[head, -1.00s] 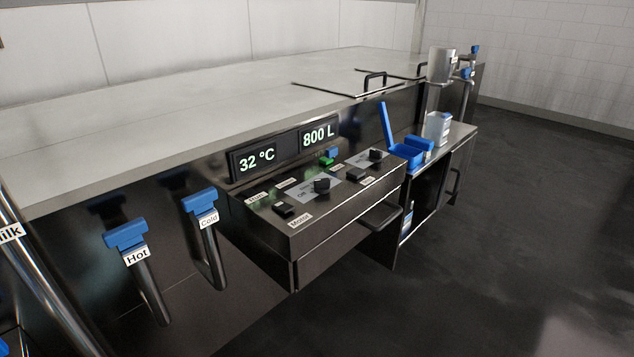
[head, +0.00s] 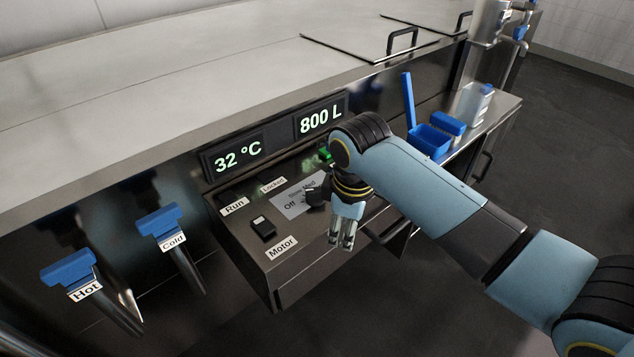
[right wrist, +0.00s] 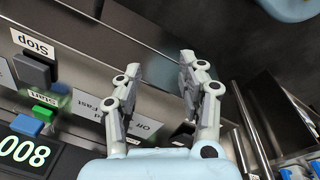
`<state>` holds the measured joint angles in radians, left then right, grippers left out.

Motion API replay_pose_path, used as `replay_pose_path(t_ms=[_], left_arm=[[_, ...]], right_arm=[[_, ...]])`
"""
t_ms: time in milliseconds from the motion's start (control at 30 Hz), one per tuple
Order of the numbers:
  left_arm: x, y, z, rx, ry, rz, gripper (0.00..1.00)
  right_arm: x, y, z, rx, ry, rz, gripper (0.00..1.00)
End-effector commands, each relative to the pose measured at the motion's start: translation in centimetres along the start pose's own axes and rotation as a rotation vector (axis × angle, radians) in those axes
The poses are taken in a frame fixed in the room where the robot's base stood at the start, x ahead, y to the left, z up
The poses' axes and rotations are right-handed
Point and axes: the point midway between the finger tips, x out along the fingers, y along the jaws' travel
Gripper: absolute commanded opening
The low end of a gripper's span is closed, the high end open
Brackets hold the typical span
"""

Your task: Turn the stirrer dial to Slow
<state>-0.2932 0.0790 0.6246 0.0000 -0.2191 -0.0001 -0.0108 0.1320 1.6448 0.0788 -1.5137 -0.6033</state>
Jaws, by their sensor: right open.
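The stirrer dial (head: 314,197) is a small black knob on a pale label plate (head: 291,203) with "Off" at its left, on the dark control box. Its pointer direction cannot be told, and my arm is close beside it and covers part of the plate. My right gripper (head: 343,241) points down at the box's front edge, to the right of and nearer than the dial, apparently apart from it. In the right wrist view the gripper (right wrist: 159,70) is open and empty. The plate's "Off" and "Fast" words show upside down there beside a finger. My left gripper is not in view.
A Motor switch (head: 263,228) sits left of the dial. The green Start button (right wrist: 26,124) and dark Stop button (right wrist: 34,70) are close by. The displays (head: 232,157) stand behind. My right forearm hides the box's right part. Blue-handled Hot (head: 70,265) and Cold taps are at left.

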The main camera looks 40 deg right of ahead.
Motion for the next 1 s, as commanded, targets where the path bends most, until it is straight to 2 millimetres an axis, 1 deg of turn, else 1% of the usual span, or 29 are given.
replay_pose_path(t_ms=[33, 167, 200, 300, 400, 467, 567, 633, 900, 1000], left_arm=[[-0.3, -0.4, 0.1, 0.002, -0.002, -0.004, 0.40], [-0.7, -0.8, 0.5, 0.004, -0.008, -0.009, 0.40], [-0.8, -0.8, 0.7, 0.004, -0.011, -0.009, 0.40], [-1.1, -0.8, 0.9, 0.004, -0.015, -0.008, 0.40], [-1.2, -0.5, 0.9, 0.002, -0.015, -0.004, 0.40], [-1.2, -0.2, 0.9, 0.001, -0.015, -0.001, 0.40], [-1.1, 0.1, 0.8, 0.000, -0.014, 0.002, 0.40], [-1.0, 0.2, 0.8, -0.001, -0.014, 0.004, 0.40], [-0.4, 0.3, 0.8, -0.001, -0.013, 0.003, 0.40], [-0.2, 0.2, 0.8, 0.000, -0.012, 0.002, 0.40]], right_arm=[[-1.2, 1.2, -1.4, -0.048, -0.002, -0.005, 0.40], [-4.4, 3.8, -4.3, -0.197, -0.016, -0.036, 0.40], [-5.7, 4.6, -5.3, -0.248, -0.019, -0.047, 0.40], [-8.7, 6.6, -7.5, -0.376, -0.028, -0.078, 0.40], [-10.4, 7.7, -8.8, -0.465, -0.032, -0.107, 0.40], [-10.8, 8.0, -9.1, -0.494, -0.033, -0.116, 0.40], [-10.3, 8.1, -9.3, -0.514, -0.034, -0.124, 0.40], [-9.3, 7.9, -9.2, -0.515, -0.035, -0.126, 0.40], [-3.8, 7.3, -8.8, -0.513, -0.035, -0.125, 0.40], [-2.2, 7.1, -8.7, -0.513, -0.035, -0.123, 0.40]])
